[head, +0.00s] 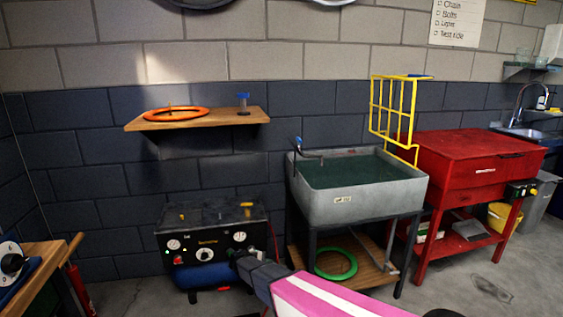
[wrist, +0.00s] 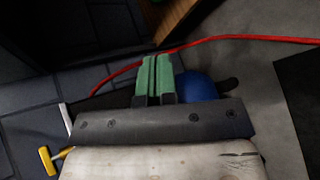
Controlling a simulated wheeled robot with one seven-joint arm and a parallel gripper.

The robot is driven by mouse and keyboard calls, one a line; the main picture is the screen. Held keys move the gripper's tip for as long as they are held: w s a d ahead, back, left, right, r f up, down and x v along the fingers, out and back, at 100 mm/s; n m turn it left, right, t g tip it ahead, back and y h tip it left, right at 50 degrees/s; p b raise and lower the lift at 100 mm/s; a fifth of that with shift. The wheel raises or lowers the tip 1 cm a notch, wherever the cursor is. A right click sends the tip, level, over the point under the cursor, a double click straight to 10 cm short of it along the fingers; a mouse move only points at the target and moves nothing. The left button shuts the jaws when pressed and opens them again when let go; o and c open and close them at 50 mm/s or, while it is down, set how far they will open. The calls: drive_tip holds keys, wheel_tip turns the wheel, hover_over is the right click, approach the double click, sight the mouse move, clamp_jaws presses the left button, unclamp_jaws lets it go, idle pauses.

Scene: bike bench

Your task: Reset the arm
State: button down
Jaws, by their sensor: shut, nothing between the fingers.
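My gripper (wrist: 155,62) shows in the wrist view with its two green fingers pressed together and nothing between them. In the head view, my pink and white arm reaches in from the bottom edge. Its dark end is in front of the compressor (head: 207,245), and the fingertips cannot be made out there. In the wrist view a blue rounded thing (wrist: 198,86) lies just right of the fingers. A red hose (wrist: 235,41) runs beyond the fingertips.
A grey wash basin (head: 360,205) on a dark stand is right of the compressor. A red cabinet (head: 470,155) and yellow rack (head: 392,108) are farther right. A wooden shelf (head: 205,120) hangs above. A bench (head: 38,268) is at left. Open floor (head: 480,285) lies at lower right.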

drive_tip(key=s+d+r+m+g+y, duration=0.1)
drive_tip(key=s+d+r+m+g, duration=0.15)
drive_tip(key=d, duration=0.35)
drive_tip(key=s+d+r+m+g+y, duration=0.1)
drive_tip(key=s+d+r+m, duration=0.1)
drive_tip(key=s+d, duration=0.35)
drive_tip(key=s+d+r+m+g+y, duration=0.1)
drive_tip(key=s+d+r+m+g, duration=0.1)
drive_tip(key=d, duration=0.5)
drive_tip(key=s+d+r+m+g+y, duration=0.2)
drive_tip(key=s+d+r+m+y, duration=0.4)
drive_tip(key=s, duration=0.5)
drive_tip(key=shift+d+r, duration=0.9)
drive_tip(key=shift+d, duration=0.15)
drive_tip(key=shift+s+d, duration=0.1)
drive_tip(key=shift+d, duration=0.15)
drive_tip(key=shift+s+r, duration=0.1)
drive_tip(key=shift+s, duration=0.05)
drive_tip(key=shift+a, duration=0.15)
